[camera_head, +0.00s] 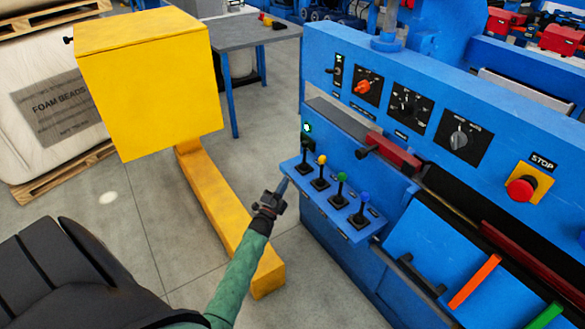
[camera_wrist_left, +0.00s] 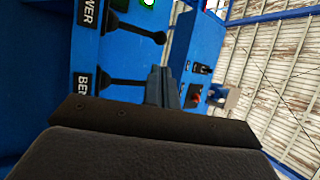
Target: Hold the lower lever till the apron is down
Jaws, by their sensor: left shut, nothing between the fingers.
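Several levers stand on a small blue shelf on the blue machine in the head view: a black-knobbed lever (camera_head: 305,158), then yellow (camera_head: 321,161), green (camera_head: 342,178) and blue (camera_head: 364,198) ones. In the left wrist view, a black-knobbed lever (camera_wrist_left: 158,37) is beside a label ending "WER"; its first letters are cut off. My left gripper (camera_head: 283,187) is shut and empty at the shelf's left edge; its fingertips (camera_wrist_left: 164,88) cover the end of a second lever. Contact is unclear. A sloping blue panel (camera_head: 430,240), possibly the apron, is at lower right. My right gripper is not seen.
A yellow box (camera_head: 150,85) on a yellow foot (camera_head: 225,215) stands left of my left arm. A red stop button (camera_head: 521,188) and several dials are on the machine's face. A green lamp (camera_head: 307,127) is lit above the levers. Open floor lies between.

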